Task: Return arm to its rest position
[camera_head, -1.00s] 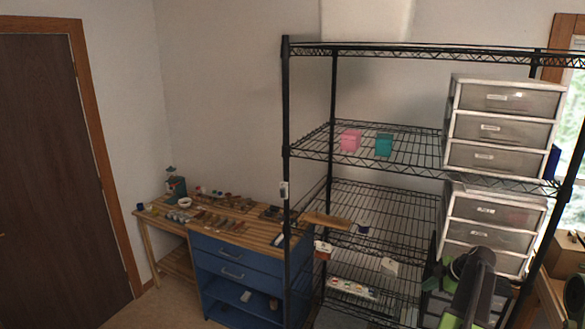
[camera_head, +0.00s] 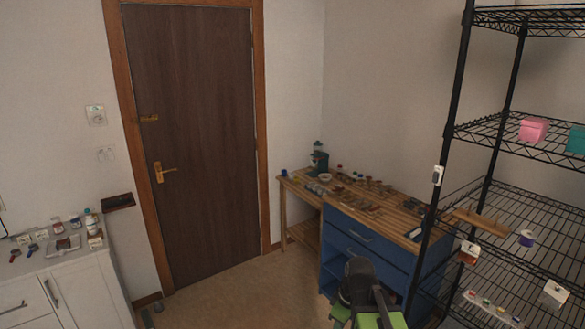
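My arm shows at the bottom, right of centre, in the head view as a dark, rounded link with green parts (camera_head: 366,298). It appears in front of the blue drawer bench (camera_head: 375,240). The fingertips of my gripper cannot be made out, so I cannot tell whether it is open or holds anything.
A black wire shelf (camera_head: 456,110) stands at the right, with a pink box (camera_head: 533,129) and a teal box (camera_head: 576,141) on it. A brown door (camera_head: 200,120) is at the back. A white cabinet (camera_head: 85,290) stands at left. The floor (camera_head: 240,290) between is clear.

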